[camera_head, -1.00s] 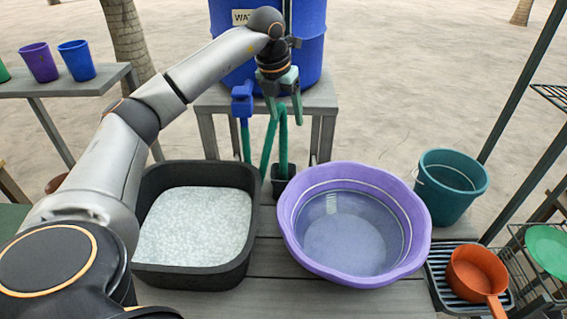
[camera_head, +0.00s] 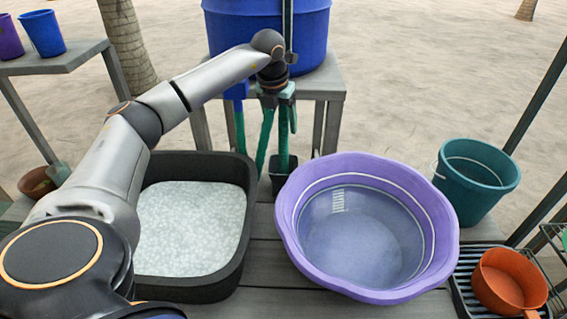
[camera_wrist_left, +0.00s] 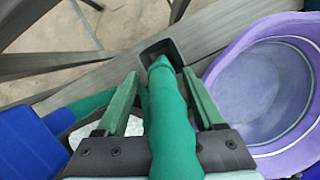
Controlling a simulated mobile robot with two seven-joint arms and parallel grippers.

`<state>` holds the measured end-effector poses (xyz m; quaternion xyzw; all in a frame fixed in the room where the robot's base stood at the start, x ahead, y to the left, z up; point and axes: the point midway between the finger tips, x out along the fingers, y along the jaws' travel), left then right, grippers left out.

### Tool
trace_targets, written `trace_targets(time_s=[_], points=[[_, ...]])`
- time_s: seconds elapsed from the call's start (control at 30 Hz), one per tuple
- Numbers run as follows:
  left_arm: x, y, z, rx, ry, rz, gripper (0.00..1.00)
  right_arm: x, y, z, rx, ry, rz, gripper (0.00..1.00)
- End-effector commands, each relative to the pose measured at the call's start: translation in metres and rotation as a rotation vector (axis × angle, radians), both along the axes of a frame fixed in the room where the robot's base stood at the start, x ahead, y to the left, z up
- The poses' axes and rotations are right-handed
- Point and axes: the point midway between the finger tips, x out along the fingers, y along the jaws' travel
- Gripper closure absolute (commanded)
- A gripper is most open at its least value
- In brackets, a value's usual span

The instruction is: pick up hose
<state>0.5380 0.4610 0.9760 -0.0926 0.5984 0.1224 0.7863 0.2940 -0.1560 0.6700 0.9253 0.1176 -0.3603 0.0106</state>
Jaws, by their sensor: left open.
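The green hose (camera_head: 283,140) loops down from the blue tap (camera_head: 237,91) below the water barrel, and its end part stands in a small black holder (camera_head: 283,180). My left gripper (camera_head: 277,113) is open, pointing down over the upright part of the hose. In the left wrist view, the hose (camera_wrist_left: 168,115) runs between the two green fingers, with a finger on each side, and its tip reaches into the black holder (camera_wrist_left: 151,50). Whether either finger touches it is unclear. My right gripper is not in view.
A purple basin (camera_head: 447,240) stands right of the holder, and a black tub (camera_head: 155,288) with pale contents stands left. The blue barrel (camera_head: 318,25) is behind the gripper. A teal bucket (camera_head: 478,180) and an orange scoop (camera_head: 510,280) are at the right.

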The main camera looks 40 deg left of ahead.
Motion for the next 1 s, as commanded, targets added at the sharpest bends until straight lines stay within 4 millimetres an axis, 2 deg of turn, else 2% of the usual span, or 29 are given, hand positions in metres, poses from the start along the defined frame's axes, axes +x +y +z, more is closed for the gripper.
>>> trace_targets(time_s=[0.4, 0.7, 1.0], points=[[0.018, 0.004, -0.047, -0.001, 0.002, 0.0, 0.3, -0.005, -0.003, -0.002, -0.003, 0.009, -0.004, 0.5], [0.019, 0.004, -0.051, 0.0, -0.001, -0.001, 0.3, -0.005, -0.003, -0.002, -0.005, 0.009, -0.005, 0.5], [0.019, 0.004, -0.051, 0.0, -0.001, -0.001, 0.64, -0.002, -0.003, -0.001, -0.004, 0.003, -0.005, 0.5]])
